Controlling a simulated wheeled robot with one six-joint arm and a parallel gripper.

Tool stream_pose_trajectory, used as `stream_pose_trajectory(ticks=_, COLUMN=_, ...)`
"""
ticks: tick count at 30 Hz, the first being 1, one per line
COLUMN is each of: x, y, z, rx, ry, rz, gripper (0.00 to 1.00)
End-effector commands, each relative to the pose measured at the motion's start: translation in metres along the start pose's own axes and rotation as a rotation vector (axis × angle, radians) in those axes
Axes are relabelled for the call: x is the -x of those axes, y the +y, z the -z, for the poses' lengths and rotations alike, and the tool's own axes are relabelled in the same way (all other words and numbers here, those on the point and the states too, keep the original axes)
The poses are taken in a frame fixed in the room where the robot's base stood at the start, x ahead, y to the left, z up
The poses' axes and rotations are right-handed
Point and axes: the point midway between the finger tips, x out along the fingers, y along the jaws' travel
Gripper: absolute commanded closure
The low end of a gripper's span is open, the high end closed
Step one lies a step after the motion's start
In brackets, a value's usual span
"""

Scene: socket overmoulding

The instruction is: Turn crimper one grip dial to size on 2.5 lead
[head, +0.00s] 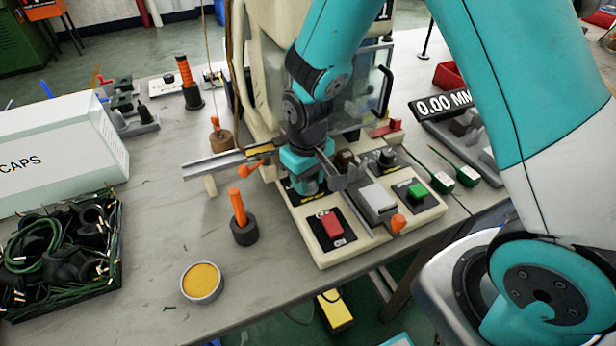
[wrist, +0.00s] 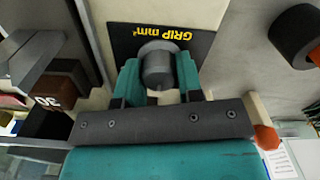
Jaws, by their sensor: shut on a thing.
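Crimper one (head: 262,40) is the cream machine in the middle of the table, with a cream control base (head: 345,252) in front. In the wrist view its grip dial (wrist: 158,62) is a grey round knob on a black plate (wrist: 122,34) lettered "GRIP mm²" in yellow, seen upside down. My gripper (wrist: 158,78) has its teal fingers shut on the dial, one on each side. In the head view my gripper (head: 305,188) is down at the left of the control base and hides the dial. The dial's size marks cannot be read.
The base carries a red button (head: 332,225), a green button (head: 417,191) and another dark knob (head: 387,156). An orange-handled tool (head: 242,222) and a yellow-filled tin (head: 202,281) stand left. Leads with green tags (head: 467,176) lie right, near a "0.00 MM" display (head: 442,104).

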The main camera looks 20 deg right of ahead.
Motion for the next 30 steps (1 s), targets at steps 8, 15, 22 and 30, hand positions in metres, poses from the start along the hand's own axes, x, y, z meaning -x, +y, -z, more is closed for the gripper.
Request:
stream_pose_trajectory(ticks=8, x=0.0013, y=0.0003, z=0.0000, rx=-0.139, ry=-0.001, rz=0.000, gripper=0.89)
stream_pose_trajectory(ticks=15, x=0.0020, y=0.0006, z=0.0000, rx=-0.352, ry=-0.001, rz=0.000, gripper=0.89)
stream_pose_trajectory(ticks=22, x=0.0017, y=0.0009, z=0.0000, rx=-0.571, ry=0.000, rz=0.000, gripper=0.89)
stream_pose_trajectory(ticks=30, x=0.0015, y=0.0013, z=-0.0002, rx=-0.801, ry=0.000, rz=-0.001, gripper=0.89)
